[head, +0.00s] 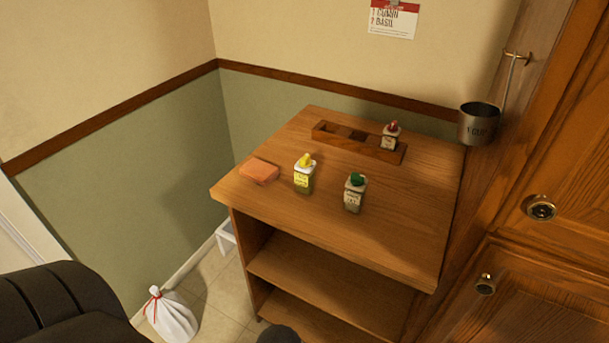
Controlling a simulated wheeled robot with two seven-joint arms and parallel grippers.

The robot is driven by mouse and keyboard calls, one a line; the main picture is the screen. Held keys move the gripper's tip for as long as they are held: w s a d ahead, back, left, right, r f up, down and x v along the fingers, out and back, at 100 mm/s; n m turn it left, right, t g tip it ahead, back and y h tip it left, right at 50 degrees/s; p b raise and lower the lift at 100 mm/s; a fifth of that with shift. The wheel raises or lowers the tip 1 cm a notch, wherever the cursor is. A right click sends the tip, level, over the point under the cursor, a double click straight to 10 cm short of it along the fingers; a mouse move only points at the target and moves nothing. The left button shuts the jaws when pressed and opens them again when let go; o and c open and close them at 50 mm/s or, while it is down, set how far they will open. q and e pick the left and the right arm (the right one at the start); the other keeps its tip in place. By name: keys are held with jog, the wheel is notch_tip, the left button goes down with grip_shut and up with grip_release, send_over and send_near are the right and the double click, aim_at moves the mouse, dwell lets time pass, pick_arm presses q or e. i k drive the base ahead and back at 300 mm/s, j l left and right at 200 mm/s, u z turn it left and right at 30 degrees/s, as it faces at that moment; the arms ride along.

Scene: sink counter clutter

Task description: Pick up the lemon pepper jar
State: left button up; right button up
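A small jar with a yellow top and yellow-green body (304,175) stands upright on the wooden counter (410,225), left of its middle; it looks like the lemon pepper jar, but its label is too small to read. A jar with a green top (355,194) stands upright to its right and nearer the front. A jar with a red top (390,137) stands in the right end of the wooden rack (337,139) at the back. Neither of my grippers can be made out in the view.
An orange block (259,171) lies left of the yellow-topped jar. A metal cup (479,123) hangs at the back right, beside wooden cabinet doors (560,200). The counter's right half is clear. A tied white bag (171,315) sits on the floor.

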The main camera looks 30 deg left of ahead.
aim_at(304, 178)
jog(key=k+j+z, duration=0.2)
jog(key=k, duration=0.3)
jog(key=k+j+z, duration=0.1)
jog(key=k+z, duration=0.15)
jog(key=k, duration=0.25)
